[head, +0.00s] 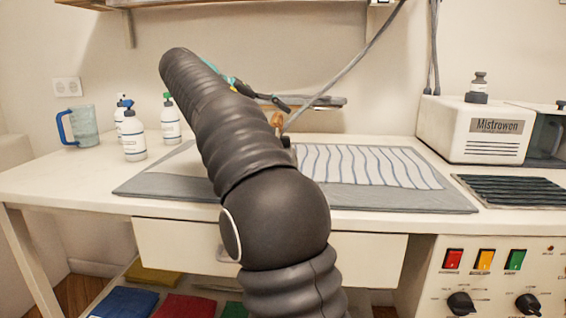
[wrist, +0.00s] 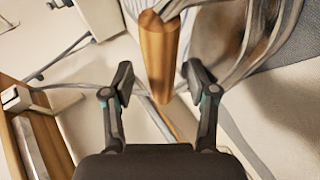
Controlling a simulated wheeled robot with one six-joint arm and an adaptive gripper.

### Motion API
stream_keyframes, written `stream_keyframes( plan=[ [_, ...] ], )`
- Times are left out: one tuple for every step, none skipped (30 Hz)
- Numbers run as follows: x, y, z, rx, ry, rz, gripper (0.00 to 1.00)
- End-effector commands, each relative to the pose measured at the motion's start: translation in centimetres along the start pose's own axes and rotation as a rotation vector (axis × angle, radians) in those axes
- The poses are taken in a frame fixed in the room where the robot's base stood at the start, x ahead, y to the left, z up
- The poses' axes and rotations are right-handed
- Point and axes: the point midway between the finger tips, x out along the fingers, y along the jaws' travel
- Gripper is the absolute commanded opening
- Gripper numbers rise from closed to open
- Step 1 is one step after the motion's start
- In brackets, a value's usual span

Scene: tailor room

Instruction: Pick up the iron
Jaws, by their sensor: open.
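The iron's brown wooden handle (head: 277,119) shows just right of my arm in the head view, above the worktable. My arm hides most of the rest of the iron. In the wrist view the wooden handle (wrist: 159,58) stands nearly upright in the picture, in the gap between my fingertips. My gripper (wrist: 157,78) is open, with one finger to each side of the handle and a visible space on both sides. In the head view my gripper (head: 277,102) is partly hidden by my arm, close above the handle.
A grey mat with a striped cloth (head: 365,166) lies on the worktable (head: 55,183). A cord (head: 350,66) hangs down towards the iron. Spray bottles (head: 133,136) and a blue-handled jug (head: 82,127) stand left. A white Mistrowen machine (head: 474,130) stands right.

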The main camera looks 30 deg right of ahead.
Motion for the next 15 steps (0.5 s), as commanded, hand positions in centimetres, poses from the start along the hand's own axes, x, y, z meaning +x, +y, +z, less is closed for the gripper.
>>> stream_keyframes(
  plan=[
    [0.93, -0.65, 0.09, 0.0, 0.001, -0.001, 0.58],
    [1.16, -0.66, 0.07, 0.0, 0.003, -0.001, 0.58],
    [1.41, -0.63, 0.03, -0.001, 0.004, -0.001, 0.58],
    [1.54, -0.57, 0.01, -0.002, 0.004, -0.002, 0.58],
    [1.62, -0.5, -0.02, -0.002, 0.005, -0.002, 0.58],
    [1.66, -0.4, -0.05, -0.003, 0.005, -0.002, 0.58],
    [1.65, -0.33, -0.06, -0.003, 0.005, -0.001, 0.58],
    [1.63, -0.28, -0.07, -0.003, 0.004, -0.001, 0.58],
    [1.62, -0.26, -0.08, -0.003, 0.004, -0.001, 0.58],
    [1.63, -0.25, -0.08, -0.003, 0.004, -0.001, 0.58],
    [1.63, -0.24, -0.08, -0.003, 0.004, -0.001, 0.58],
    [1.64, -0.24, -0.08, -0.003, 0.004, -0.001, 0.5],
    [1.64, -0.23, -0.08, -0.003, 0.004, -0.001, 0.43],
    [1.64, -0.24, -0.08, -0.003, 0.003, -0.001, 0.35],
    [1.64, -0.23, -0.08, -0.003, 0.003, -0.001, 0.25]
  ],
)
